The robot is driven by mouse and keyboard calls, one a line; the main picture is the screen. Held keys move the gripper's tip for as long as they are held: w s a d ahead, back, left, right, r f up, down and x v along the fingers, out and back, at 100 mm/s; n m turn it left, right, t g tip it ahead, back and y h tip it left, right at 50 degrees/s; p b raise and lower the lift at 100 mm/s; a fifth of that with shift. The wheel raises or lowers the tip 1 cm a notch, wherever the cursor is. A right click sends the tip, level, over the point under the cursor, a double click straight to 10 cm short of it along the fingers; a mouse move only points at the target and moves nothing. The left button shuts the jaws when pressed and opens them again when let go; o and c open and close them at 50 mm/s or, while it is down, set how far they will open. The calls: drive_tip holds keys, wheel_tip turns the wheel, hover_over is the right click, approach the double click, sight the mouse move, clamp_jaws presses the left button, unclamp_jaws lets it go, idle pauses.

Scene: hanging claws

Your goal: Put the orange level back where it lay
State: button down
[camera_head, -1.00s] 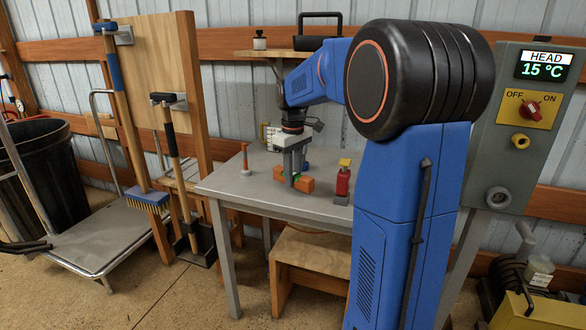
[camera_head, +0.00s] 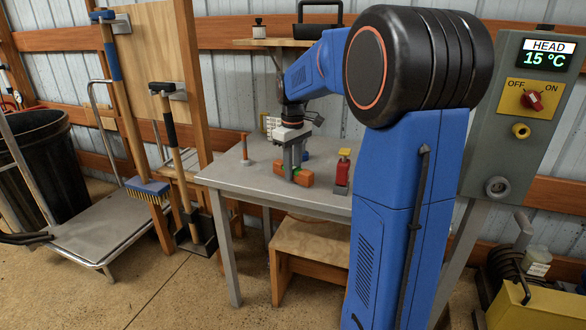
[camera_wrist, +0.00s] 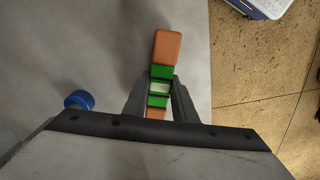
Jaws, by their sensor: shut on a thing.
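The orange level (camera_head: 307,179) is a short bar with orange ends and green bands near its middle. My gripper (camera_head: 292,170) points down over the grey table and is shut around the level's middle. In the wrist view, the level (camera_wrist: 167,48) runs up and down the picture, with a pale middle between the gripper's fingers (camera_wrist: 160,92). Its near end is mostly hidden by my gripper. The level is at or just above the tabletop; I cannot tell if it touches.
A red bottle with a yellow top (camera_head: 343,170) stands right of the level. An orange rod on a white base (camera_head: 246,150) stands to the left. A blue round thing (camera_wrist: 80,100) is close beside my gripper. The table's front left (camera_head: 225,179) is clear.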

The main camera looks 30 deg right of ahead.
drive_tip(key=shift+f, duration=0.4)
drive_tip(key=c, duration=1.4)
unclamp_jaws()
wheel_tip(320, 180, up, 17)
drive_tip(key=shift+r, duration=0.2)
drive_tip(key=s+a+f+m+t, duration=0.1)
drive_tip(key=s+a+f, duration=0.2)
drive_tip(key=s+a, duration=0.35)
drive_tip(key=s+a+f+m+t, duration=0.1)
drive_tip(key=s+a+f, duration=0.3)
drive_tip(key=s, duration=0.5)
drive_tip(key=s+a+f+t, duration=0.1)
drive_tip(key=s+f, duration=0.3)
drive_tip(key=s, duration=0.1)
drive_tip(key=s+a+f+m+t, duration=0.1)
drive_tip(key=s+a+f, duration=0.1)
drive_tip(key=s+f, duration=0.2)
drive_tip(key=s+a+f, duration=0.2)
drive_tip(key=s+f, duration=0.3)
drive_tip(key=shift+s+a+m+t, duration=0.15)
drive_tip(key=shift+s+m+t, duration=0.15)
drive_tip(key=shift+s+t, duration=0.1)
